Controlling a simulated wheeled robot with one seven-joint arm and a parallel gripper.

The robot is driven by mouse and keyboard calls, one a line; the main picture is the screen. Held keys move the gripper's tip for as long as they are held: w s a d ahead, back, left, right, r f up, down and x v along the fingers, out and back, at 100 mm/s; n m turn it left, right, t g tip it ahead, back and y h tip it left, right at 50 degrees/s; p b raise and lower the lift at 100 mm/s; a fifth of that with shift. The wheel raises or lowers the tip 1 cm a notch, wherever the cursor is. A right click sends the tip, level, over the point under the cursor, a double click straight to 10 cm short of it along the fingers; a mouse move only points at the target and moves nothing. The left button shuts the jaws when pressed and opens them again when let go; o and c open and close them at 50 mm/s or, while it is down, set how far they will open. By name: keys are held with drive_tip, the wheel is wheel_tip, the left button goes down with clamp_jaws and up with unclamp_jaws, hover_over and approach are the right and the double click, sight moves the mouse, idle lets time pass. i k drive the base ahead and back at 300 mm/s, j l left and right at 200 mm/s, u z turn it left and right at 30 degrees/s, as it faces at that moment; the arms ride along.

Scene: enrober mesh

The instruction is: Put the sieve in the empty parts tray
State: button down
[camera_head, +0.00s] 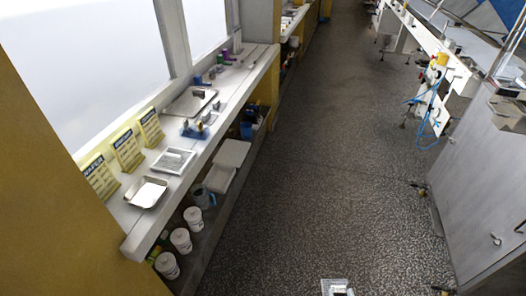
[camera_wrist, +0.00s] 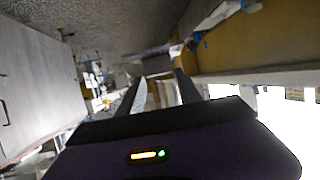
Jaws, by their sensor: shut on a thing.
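My gripper (camera_wrist: 158,80) is shut on a grey, flat-looking thing, likely the sieve (camera_wrist: 157,65), seen beyond the fingertips in the wrist view. It is small and blurred there, so its mesh cannot be made out. In the head view a shallow metal tray (camera_head: 148,193), empty, sits at the near end of the long white bench on the left. My gripper is not over the bench. At the bottom edge of the head view a small white and dark piece shows, cut off; I cannot tell what it is.
On the bench (camera_head: 225,105), a white-framed rectangular tray (camera_head: 174,161) lies behind the metal tray, beside yellow wafer boxes (camera_head: 127,149). Farther back is another tray (camera_head: 190,103) with a dark thing on it. White tubs (camera_head: 181,240) stand on the lower shelf. The speckled floor (camera_head: 320,170) is clear; grey machinery (camera_head: 485,170) borders it right.

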sight(192, 101)
drive_tip(key=i+l+u, duration=0.2)
drive_tip(key=i+u, duration=0.2)
drive_tip(key=i+l+u, duration=0.25)
drive_tip(key=u, duration=0.2)
drive_tip(key=i+l+u, duration=0.25)
drive_tip(key=l+u, duration=0.15)
drive_tip(key=i+l, duration=0.15)
drive_tip(key=l, duration=0.15)
drive_tip(key=i+l, duration=0.15)
drive_tip(key=l, duration=0.2)
drive_tip(key=i+l, duration=0.15)
drive_tip(key=l, duration=0.15)
drive_tip(key=i+l+u, duration=0.1)
drive_tip(key=i+l, duration=0.2)
drive_tip(key=l, duration=0.35)
